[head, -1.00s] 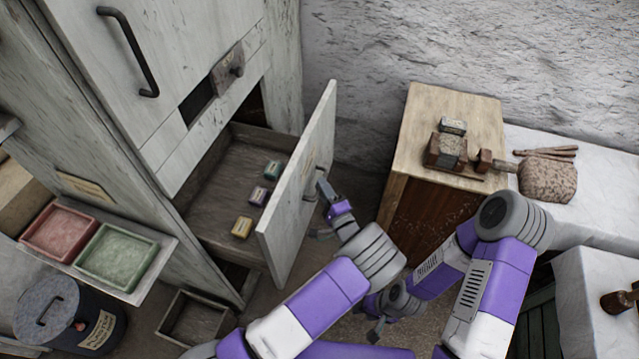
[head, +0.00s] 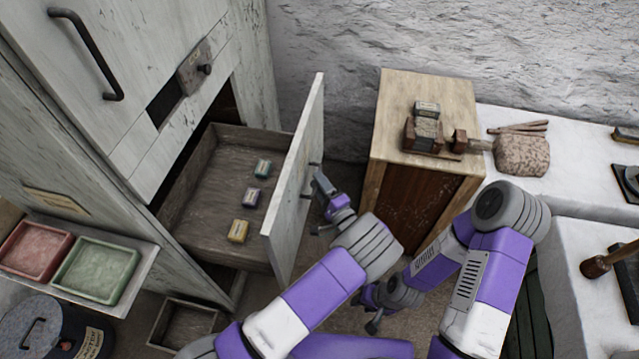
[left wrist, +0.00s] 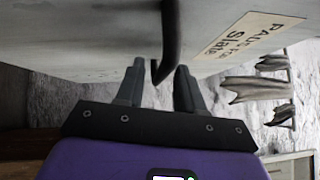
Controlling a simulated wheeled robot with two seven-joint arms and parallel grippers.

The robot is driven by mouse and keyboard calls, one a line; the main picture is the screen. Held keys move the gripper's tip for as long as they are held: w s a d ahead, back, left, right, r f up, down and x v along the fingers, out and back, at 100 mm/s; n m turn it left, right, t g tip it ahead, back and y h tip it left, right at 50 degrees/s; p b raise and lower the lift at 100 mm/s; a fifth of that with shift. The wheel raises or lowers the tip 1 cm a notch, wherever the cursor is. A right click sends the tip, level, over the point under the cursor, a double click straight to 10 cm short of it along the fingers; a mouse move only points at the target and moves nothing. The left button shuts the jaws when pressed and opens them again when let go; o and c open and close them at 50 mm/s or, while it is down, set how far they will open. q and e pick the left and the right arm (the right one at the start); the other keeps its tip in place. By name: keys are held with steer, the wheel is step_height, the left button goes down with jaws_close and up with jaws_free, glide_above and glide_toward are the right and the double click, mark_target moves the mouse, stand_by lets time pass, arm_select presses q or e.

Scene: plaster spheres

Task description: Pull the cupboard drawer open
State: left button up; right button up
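The grey-white cupboard (head: 140,95) stands at the left. Its lower drawer (head: 200,215) is pulled well out, and three small boxes, green (head: 263,168), purple (head: 251,197) and yellow (head: 238,231), lie inside. The drawer front (head: 290,205) has a dark bar handle (head: 306,190), which also shows in the left wrist view (left wrist: 170,35). My left gripper (head: 322,206) is at this handle. In the left wrist view its fingers (left wrist: 160,85) are apart, with the bar between them and visible gaps. My right gripper (head: 366,311) hangs low, away from the drawer, its fingers apparently spread and empty.
A wooden cabinet (head: 430,95) with blocks on top stands right of the drawer, beside a white-covered table (head: 575,170). A shelf with red (head: 40,250) and green (head: 95,268) trays is at left. A lidded bin (head: 40,330) and an open box (head: 185,325) are below.

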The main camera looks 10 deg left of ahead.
arm_select(q)
steer(key=v, duration=0.7)
steer(key=shift+s, duration=0.2)
steer(key=shift+s+d+f, duration=0.1)
steer(key=shift+d+f, duration=0.05)
stand_by(0.5)
